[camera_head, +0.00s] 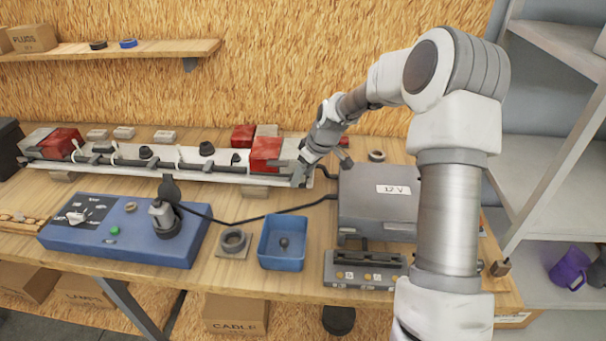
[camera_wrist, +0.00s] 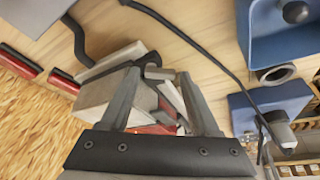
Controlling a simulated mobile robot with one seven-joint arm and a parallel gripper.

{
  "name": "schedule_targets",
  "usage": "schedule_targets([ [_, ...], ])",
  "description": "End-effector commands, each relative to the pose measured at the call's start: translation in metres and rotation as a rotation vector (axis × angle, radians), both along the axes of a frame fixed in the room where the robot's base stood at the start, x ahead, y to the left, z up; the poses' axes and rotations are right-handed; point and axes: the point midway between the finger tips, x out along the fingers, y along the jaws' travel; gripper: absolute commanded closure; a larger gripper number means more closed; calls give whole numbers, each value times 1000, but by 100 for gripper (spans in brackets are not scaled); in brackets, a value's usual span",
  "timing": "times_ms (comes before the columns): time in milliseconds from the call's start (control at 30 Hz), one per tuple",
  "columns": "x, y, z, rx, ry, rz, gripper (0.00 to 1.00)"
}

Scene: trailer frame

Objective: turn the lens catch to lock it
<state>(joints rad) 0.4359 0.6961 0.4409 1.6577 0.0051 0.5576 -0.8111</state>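The trailer frame (camera_head: 215,176) is a long pale bar lying along the back of the bench, with red lenses at both ends. The right-hand red lens (camera_head: 265,152) is beside my gripper (camera_head: 303,172), which points down at the bar's right end. In the wrist view my gripper (camera_wrist: 160,76) has its two fingers apart. A small grey piece (camera_wrist: 157,73), seemingly the lens catch, shows between the fingertips; I cannot tell whether they touch it. Red lens parts (camera_wrist: 152,129) show behind the fingers. My gripper hides the catch in the head view.
A grey 12 V box (camera_head: 372,205) stands right of my gripper, with a black cable (camera_head: 265,217) running left from it. A blue bin (camera_head: 281,255), a ring (camera_head: 234,241) and a blue test panel (camera_head: 125,232) are in front. A shelf (camera_head: 130,49) hangs above.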

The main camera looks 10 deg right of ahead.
Motion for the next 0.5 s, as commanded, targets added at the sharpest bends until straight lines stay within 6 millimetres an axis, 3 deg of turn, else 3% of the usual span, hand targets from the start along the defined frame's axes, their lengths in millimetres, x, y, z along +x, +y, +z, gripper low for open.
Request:
schedule_targets([
  [33,0,0,0,0,0,0,45],
  [333,0,0,0,0,0,0,99],
  [500,0,0,0,0,0,-4,100],
])
